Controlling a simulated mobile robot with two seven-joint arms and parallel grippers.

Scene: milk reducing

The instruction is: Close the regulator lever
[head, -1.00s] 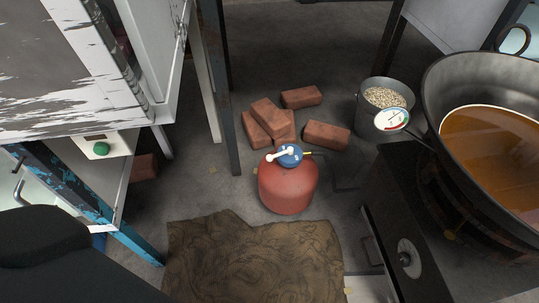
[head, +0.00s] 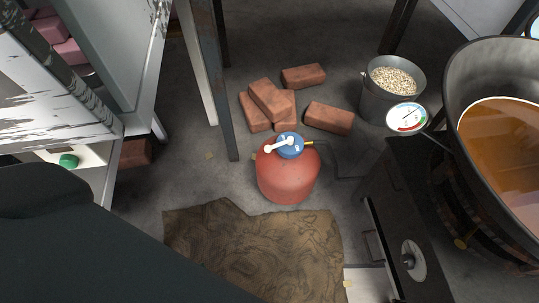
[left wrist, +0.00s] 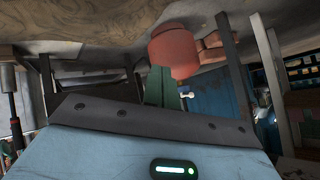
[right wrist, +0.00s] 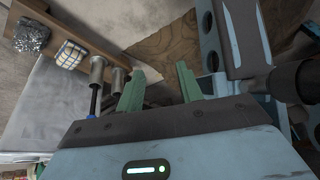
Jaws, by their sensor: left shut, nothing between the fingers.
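The red gas tank (head: 287,178) stands upright on the floor, mid-picture in the head view. A blue regulator (head: 290,143) sits on its top, with the white regulator lever (head: 279,147) pointing left. In the left wrist view the tank (left wrist: 173,52) appears upside down, with the white lever (left wrist: 187,95) just right of my left gripper's fingers. My left gripper (left wrist: 163,88) is shut and empty; I cannot tell its exact distance to the lever. In the head view only my dark left arm shows, at lower left. My right gripper (right wrist: 160,90) is open and empty.
Several bricks (head: 328,117) lie behind the tank. A bucket of grain (head: 391,92) and a large pot of brown liquid (head: 508,137) stand right. A brown mat (head: 252,250) lies in front. A dark burner stand (head: 408,215) is at right, a worn cabinet (head: 60,95) at left.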

